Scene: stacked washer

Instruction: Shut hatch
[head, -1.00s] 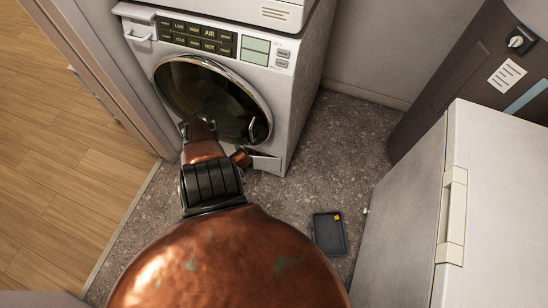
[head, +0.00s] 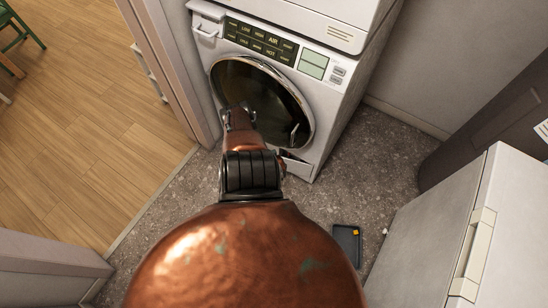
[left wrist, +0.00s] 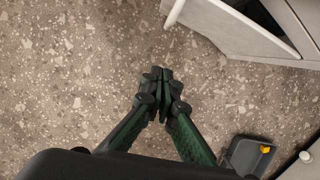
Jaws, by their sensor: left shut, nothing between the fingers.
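The white washer (head: 345,105) stands at the back in the head view, its round glass door (head: 278,92) lying against the front. Low at its right front corner, a small white hatch (head: 296,168) stands open, partly hidden by my copper arm. In the left wrist view the hatch panel (left wrist: 215,26) juts out from the washer, with a dark opening beside it. My left gripper (left wrist: 160,74) is shut and empty over the speckled floor, below and left of the panel and apart from it in the picture. The arm hides this gripper in the head view. My right gripper is not visible.
A dark tray (head: 347,244) with an orange spot lies on the floor; it also shows in the left wrist view (left wrist: 246,155). A white cabinet (head: 420,235) stands at the right. A door frame is at the left. Speckled floor is clear between washer and tray.

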